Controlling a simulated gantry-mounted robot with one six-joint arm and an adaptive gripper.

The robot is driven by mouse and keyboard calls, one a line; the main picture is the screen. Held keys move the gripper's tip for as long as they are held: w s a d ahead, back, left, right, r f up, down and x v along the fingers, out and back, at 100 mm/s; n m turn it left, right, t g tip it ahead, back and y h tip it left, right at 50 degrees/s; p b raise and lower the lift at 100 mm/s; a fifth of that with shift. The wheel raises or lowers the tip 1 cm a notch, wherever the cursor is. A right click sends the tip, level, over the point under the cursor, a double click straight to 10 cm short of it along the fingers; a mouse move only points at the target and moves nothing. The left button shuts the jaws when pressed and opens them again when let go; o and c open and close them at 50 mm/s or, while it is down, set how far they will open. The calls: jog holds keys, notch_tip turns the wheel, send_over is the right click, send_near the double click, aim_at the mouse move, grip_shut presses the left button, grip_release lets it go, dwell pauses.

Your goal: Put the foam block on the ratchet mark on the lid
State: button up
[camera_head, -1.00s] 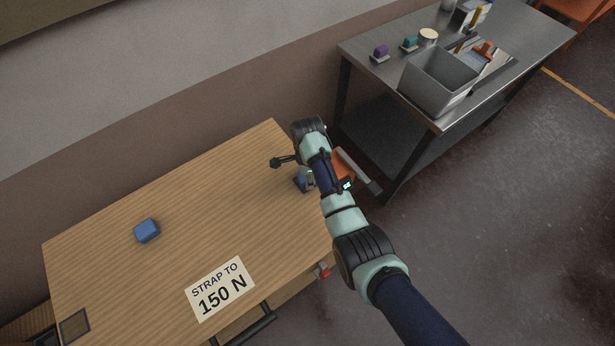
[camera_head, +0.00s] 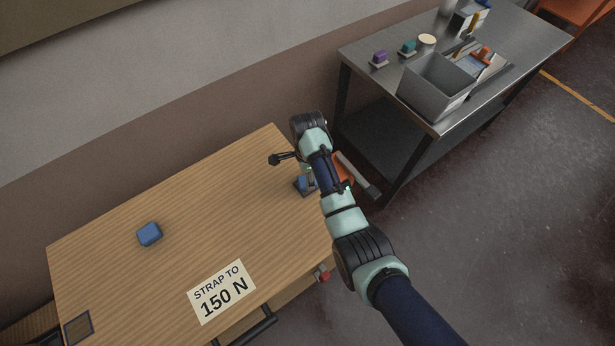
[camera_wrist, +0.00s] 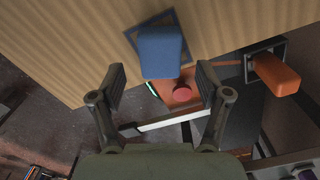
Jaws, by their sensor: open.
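A blue block (camera_head: 302,182) sits at the lid's right end, on a dark square mark (camera_head: 311,191). In the wrist view the block (camera_wrist: 160,52) covers much of the blue-edged mark (camera_wrist: 132,34), whose border shows at its upper and side edges. My gripper (camera_wrist: 160,84) is open, with one finger on each side of the block's near end and gaps between. In the head view my arm hides most of the gripper. A second blue block (camera_head: 149,234) lies apart on the left of the wooden lid (camera_head: 215,210). Which is foam, I cannot tell.
An orange part (camera_wrist: 178,92) with a red button is just off the lid's edge. An orange handle (camera_wrist: 275,72) sticks out at right. A label (camera_head: 222,291) and another dark square (camera_head: 78,328) are on the lid. A steel table (camera_head: 380,75) holds a grey bin (camera_head: 436,92).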

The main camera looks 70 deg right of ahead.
notch_tip(320, 180, up, 8)
jog(key=p, duration=0.2)
jog(key=shift+w, duration=0.1)
jog(key=w+a+r+n+t+h, duration=0.1)
jog(key=w+a+r+n+t, duration=0.25)
jog(key=w+a+n, duration=0.55)
jog(key=w+a+r+n+t+h, duration=0.1)
jog(key=w+a+r+n+t, duration=0.4)
jog(key=a, duration=0.7)
jog(key=s+a+r+n+t, duration=0.1)
jog(key=s+a+r+n, duration=0.1)
jog(key=a+r+n, duration=0.2)
jog(key=s+a+r+n+t+y, duration=0.1)
jog(key=s+a+r+n+t, duration=0.1)
jog(key=a+n, duration=0.4)
jog(key=s+a+r+n+t+y, duration=0.1)
jog(key=a+r+n, duration=0.4)
jog(key=a, duration=0.5)
jog(key=shift+s+r, duration=0.3)
jog(key=shift+s, duration=0.3)
